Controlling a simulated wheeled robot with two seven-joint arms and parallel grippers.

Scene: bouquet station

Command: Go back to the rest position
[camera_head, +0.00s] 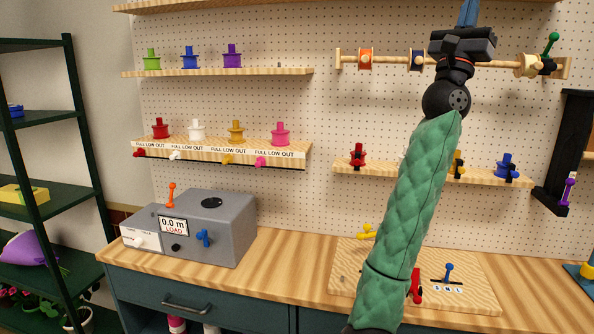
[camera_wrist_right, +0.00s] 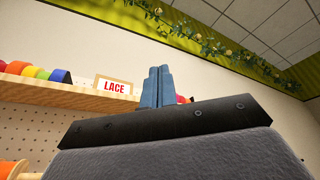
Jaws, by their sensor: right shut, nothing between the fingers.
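My right gripper (camera_head: 468,12) is raised high at the top of the head view, in front of the pegboard, pointing up. Its blue fingers are partly cut off by the top edge there. In the right wrist view the blue fingers (camera_wrist_right: 157,87) stand upright, pressed together, with nothing between them. My green-sleeved right arm reaches up across the workbench (camera_head: 290,283). My left gripper does not show in either view.
A grey machine (camera_head: 225,230) stands on the bench's left. A ribbon rod (camera_head: 390,58) and a shelf with coloured knobs (camera_head: 330,168) lie behind my arm. A wooden board (camera_head: 480,285) is beside it. In the wrist view, a shelf (camera_wrist_right: 60,95) with a LACE sign (camera_wrist_right: 114,87) is near the fingers.

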